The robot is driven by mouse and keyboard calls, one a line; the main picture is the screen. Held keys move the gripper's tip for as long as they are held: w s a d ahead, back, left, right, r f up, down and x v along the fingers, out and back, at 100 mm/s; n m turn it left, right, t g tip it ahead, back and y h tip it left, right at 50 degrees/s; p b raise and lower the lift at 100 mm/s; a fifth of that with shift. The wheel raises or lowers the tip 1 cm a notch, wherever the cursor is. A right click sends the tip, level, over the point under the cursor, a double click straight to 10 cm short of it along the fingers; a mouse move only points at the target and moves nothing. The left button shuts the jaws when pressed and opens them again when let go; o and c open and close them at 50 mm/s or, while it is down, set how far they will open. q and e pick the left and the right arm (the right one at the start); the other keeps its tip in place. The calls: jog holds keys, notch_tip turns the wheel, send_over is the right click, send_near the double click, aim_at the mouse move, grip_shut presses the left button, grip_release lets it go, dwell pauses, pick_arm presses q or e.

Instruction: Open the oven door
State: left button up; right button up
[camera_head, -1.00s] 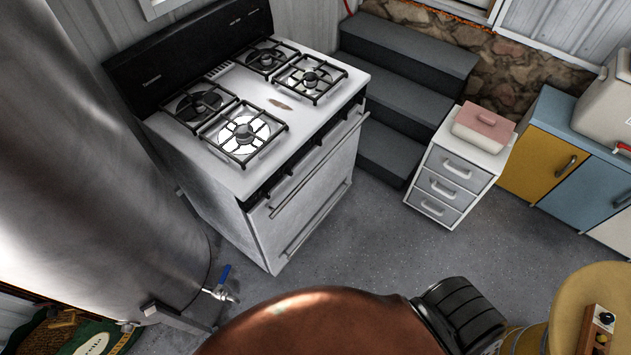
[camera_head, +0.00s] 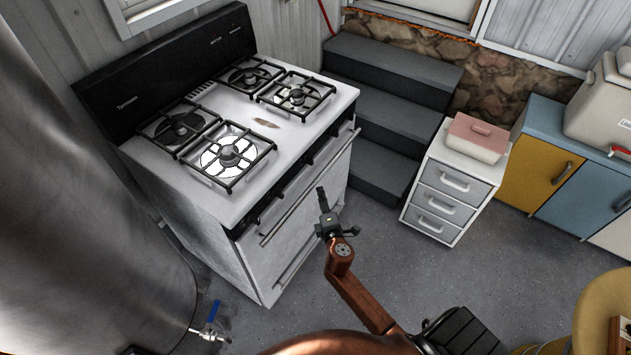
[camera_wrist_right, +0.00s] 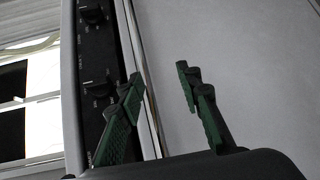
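The white oven (camera_head: 235,235) stands at the left with its door (camera_head: 290,240) shut. A long bar handle (camera_head: 300,199) runs along the top of the door. My right gripper (camera_head: 335,212) is in front of the door, to the right of the handle. In the right wrist view the gripper (camera_wrist_right: 160,75) is open, with two green-padded fingers apart. The metal bar handle (camera_wrist_right: 138,60) passes between the fingers in that view, close to the left one. Contact cannot be told. The door panel (camera_wrist_right: 230,60) fills the right side. My left gripper is not in view.
A large metal tank (camera_head: 90,220) with a blue-handled tap (camera_head: 212,312) stands left of the oven. Dark steps (camera_head: 390,115) and a small white drawer unit (camera_head: 452,185) stand to the right. The grey floor (camera_head: 420,275) in front is clear.

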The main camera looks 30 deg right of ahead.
aim_at(317, 179)
jog(key=w+d, duration=0.1)
jog(key=w, duration=0.1)
jog(key=w+d+b, duration=0.1)
jog(key=w, duration=0.2)
jog(key=w+d+r, duration=0.1)
jog(key=w, duration=0.1)
jog(key=shift+w+r, duration=0.1)
jog(key=shift+w, duration=0.2)
jog(key=shift+c, duration=0.5)
grip_shut()
